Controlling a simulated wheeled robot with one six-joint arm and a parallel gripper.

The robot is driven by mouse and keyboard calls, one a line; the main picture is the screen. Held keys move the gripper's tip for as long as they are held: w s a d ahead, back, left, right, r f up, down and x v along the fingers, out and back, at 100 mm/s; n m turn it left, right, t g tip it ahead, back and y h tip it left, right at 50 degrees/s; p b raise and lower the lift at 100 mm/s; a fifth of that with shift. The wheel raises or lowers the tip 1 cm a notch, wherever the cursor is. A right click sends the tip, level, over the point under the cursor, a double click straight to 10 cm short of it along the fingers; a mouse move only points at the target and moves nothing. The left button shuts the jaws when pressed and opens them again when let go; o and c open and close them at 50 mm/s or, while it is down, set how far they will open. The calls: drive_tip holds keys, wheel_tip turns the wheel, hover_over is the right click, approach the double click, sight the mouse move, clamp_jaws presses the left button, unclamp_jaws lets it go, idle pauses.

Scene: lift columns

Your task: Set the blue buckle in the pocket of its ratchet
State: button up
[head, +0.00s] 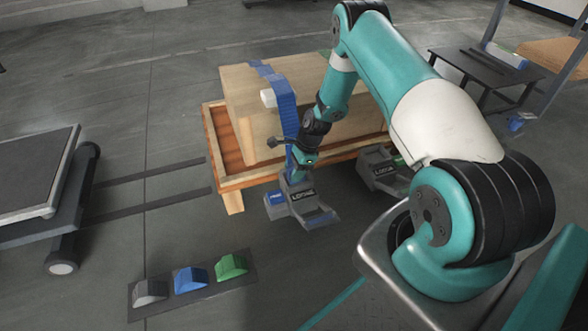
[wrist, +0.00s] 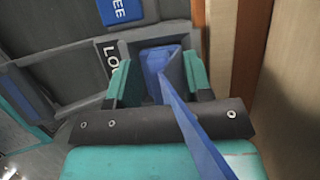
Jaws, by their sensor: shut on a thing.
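The blue buckle (wrist: 160,68) is between the teal fingers of my gripper (wrist: 156,76) in the wrist view, and the gripper is shut on it. A blue strap (wrist: 197,135) runs from it towards the lower right. The grey ratchet (wrist: 75,62), with a blue label and a partly hidden white one, lies right behind the fingers. The buckle is at a recess in the ratchet; how deep it sits I cannot tell. In the head view my gripper (head: 302,170) points down at the ratchet (head: 300,203) beside the pallet, hiding the buckle.
A wooden crate (head: 245,95) with the blue strap (head: 284,100) over it stands on an orange-brown pallet (head: 228,160). Another grey ratchet (head: 380,172) with a green part is to the right. A dark strip (head: 136,305) holds grey, blue and green wedges. A platform cart (head: 35,185) is at left.

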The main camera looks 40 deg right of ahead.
drive_tip(key=o, duration=1.2)
drive_tip(key=shift+c, duration=0.2)
drive_tip(key=p+v, duration=0.8)
drive_tip(key=v, duration=0.9)
drive_tip(key=shift+d+r, duration=0.15)
